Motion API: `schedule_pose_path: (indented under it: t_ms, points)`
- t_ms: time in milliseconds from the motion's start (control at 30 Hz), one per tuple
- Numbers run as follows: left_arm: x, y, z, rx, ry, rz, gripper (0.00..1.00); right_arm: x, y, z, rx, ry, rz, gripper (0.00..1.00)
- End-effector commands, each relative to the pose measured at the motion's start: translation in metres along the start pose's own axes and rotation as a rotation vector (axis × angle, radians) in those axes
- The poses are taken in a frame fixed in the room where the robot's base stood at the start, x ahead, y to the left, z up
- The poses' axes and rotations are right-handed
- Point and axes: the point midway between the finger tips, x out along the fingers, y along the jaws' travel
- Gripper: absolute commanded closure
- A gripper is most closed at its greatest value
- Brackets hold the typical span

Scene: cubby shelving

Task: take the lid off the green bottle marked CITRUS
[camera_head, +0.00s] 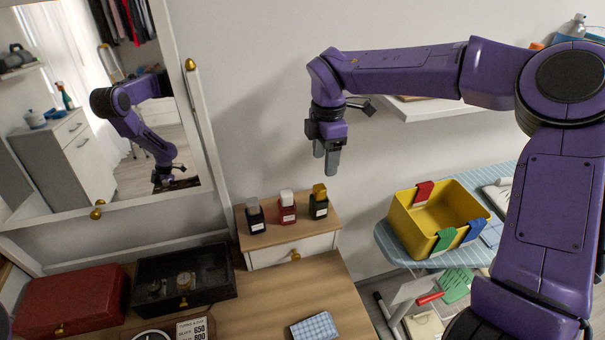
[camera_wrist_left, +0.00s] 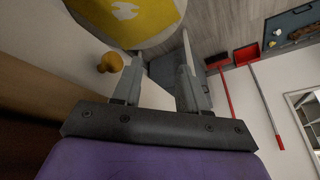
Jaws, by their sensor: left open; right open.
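A dark green bottle (camera_head: 318,208) with a gold lid (camera_head: 319,191) stands upright on the small wooden drawer unit (camera_head: 290,236), rightmost of three bottles. The lid sits on it. The print on its pale label is too small to read. My right gripper (camera_head: 326,172) points down, open and empty, above the green bottle and apart from it. My left gripper (camera_wrist_left: 158,75) shows in the left wrist view, open, with nothing seen between its fingers. The green bottle is not in that view.
A red bottle (camera_head: 288,209) and a dark blue bottle (camera_head: 255,219) stand left of the green one. A mirror (camera_head: 95,110) is behind left. A black watch box (camera_head: 183,277) and a red box (camera_head: 70,301) lie on the dresser. A yellow bin (camera_head: 425,228) is at right.

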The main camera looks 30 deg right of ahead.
Motion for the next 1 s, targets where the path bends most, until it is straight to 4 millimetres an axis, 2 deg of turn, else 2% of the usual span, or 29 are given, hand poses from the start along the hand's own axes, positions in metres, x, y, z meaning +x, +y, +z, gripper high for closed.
schedule_pose_path:
  t_ms: [133, 267, 467, 600, 700, 967, 1000]
  points:
    - [-0.006, -0.003, 0.001, -0.002, 0.003, 0.001, 0.57, 0.008, -0.005, 0.001, -0.002, -0.001, 0.001, 0.37]
    - [-0.013, -0.004, -0.001, -0.003, 0.006, 0.003, 0.57, 0.031, -0.008, 0.001, -0.003, 0.0, 0.003, 0.37]
    - [-0.021, -0.003, -0.007, 0.0, 0.001, 0.001, 0.57, 0.058, -0.001, -0.002, -0.003, -0.003, -0.002, 0.37]
    - [-0.036, -0.003, -0.015, 0.001, -0.001, 0.0, 0.57, 0.083, 0.005, -0.009, -0.003, -0.005, -0.006, 0.37]
    - [-0.037, -0.003, -0.015, 0.001, -0.001, 0.0, 0.57, 0.1, 0.005, -0.009, -0.001, -0.003, -0.003, 0.37]
    - [-0.036, -0.003, -0.015, 0.0, -0.001, 0.0, 0.57, 0.106, 0.006, -0.009, -0.002, -0.002, 0.001, 0.37]
    - [-0.036, -0.003, -0.015, 0.0, -0.001, 0.0, 0.57, 0.106, 0.006, -0.009, -0.002, -0.002, 0.001, 0.5]
